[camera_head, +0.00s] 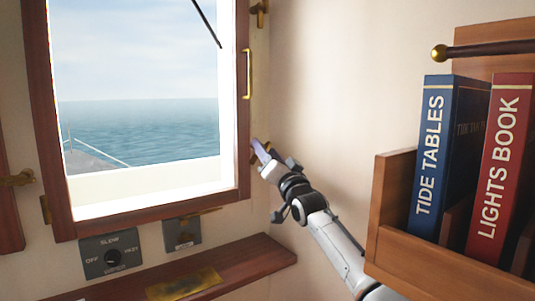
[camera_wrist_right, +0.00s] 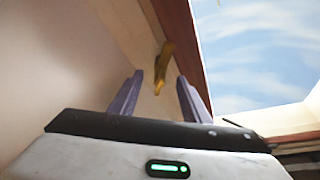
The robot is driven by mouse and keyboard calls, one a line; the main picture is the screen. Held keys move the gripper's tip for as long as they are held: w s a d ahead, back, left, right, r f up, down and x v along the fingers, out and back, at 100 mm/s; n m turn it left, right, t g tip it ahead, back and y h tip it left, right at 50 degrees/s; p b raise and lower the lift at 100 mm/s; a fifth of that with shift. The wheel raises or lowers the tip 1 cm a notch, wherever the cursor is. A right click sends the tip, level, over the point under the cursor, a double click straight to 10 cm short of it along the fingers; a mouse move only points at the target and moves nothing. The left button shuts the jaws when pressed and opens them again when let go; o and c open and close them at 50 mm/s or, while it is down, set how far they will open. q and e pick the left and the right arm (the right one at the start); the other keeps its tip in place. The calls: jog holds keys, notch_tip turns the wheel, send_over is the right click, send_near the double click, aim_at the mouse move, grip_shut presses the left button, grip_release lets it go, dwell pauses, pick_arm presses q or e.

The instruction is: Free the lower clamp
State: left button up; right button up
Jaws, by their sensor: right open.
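The wood-framed window (camera_head: 150,215) fills the left of the head view. The lower clamp (camera_wrist_right: 163,66) is a brass piece by the dark wooden frame. In the right wrist view it appears between my right gripper's two purple fingers, with no finger seen touching it. My right gripper (camera_head: 262,152) is open at the lower right side of the window and largely hides the clamp in the head view. The upper clamp (camera_head: 259,12) is brass and sits at the top right of the frame. My left gripper is in neither view.
A brass handle (camera_head: 248,74) is on the frame's right side. A wooden rack (camera_head: 393,190) with blue (camera_head: 435,155) and red books (camera_head: 498,170) stands to the right, close to my right arm. Below are a wiper switch (camera_head: 110,255) and a wooden ledge (camera_head: 235,265).

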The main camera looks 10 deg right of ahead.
jog(key=b+v, duration=0.1)
jog(key=v, duration=0.9)
jog(key=shift+s, duration=0.1)
jog(key=shift+c, duration=1)
jog(key=shift+s+d+f+n, duration=0.1)
jog(key=shift+d+f+n, duration=0.05)
jog(key=shift+n, duration=0.15)
jog(key=shift+c, duration=0.3)
jog(key=x, duration=1)
jog(key=shift+p, duration=0.45)
